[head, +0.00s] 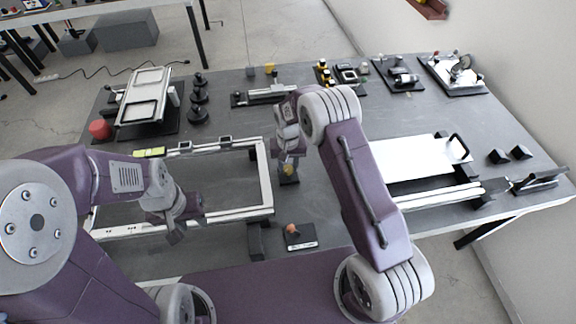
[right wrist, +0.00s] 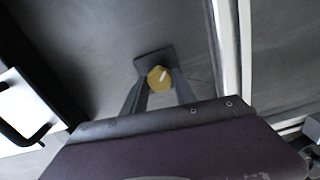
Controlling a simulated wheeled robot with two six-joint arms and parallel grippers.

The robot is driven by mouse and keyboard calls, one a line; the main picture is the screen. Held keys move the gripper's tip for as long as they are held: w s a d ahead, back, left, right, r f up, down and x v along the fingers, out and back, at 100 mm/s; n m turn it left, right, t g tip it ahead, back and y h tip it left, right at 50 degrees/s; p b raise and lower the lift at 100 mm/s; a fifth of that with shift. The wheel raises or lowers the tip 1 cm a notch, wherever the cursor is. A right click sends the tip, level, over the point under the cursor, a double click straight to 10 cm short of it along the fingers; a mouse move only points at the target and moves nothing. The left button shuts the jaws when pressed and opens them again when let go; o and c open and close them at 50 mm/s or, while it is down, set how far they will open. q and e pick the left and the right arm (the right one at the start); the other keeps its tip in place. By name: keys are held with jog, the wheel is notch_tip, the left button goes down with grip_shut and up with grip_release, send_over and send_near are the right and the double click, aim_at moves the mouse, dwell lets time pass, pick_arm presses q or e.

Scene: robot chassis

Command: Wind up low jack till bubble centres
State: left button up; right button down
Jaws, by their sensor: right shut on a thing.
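A white rectangular chassis frame (head: 268,190) lies on the grey table. A yellow-green level (head: 149,152) sits on its far rail; its bubble is too small to make out. A jack with a dark base (head: 289,180) stands just right of the frame's far right corner. My right gripper (head: 289,166) is shut on its yellow knob. In the right wrist view the fingers (right wrist: 160,88) flank the yellow knob (right wrist: 160,77), which has a white mark, above the dark base (right wrist: 150,60). My left gripper (head: 176,234) hangs over the frame's near rail; its jaws are unclear.
A dark block (head: 255,238) stands at the frame's near right corner. A small black plate with an orange knob (head: 293,230) lies near the front edge. A white panel (head: 415,158) lies to the right. Black round pieces (head: 198,97) and a red cylinder (head: 100,130) stand at the left.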

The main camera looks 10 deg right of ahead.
aim_at(289, 168)
jog(key=shift+w+r, duration=0.1)
jog(key=c, duration=1)
grip_release()
notch_tip(289, 168, up, 9)
jog(key=shift+b, duration=0.35)
jog(key=shift+d, duration=0.1)
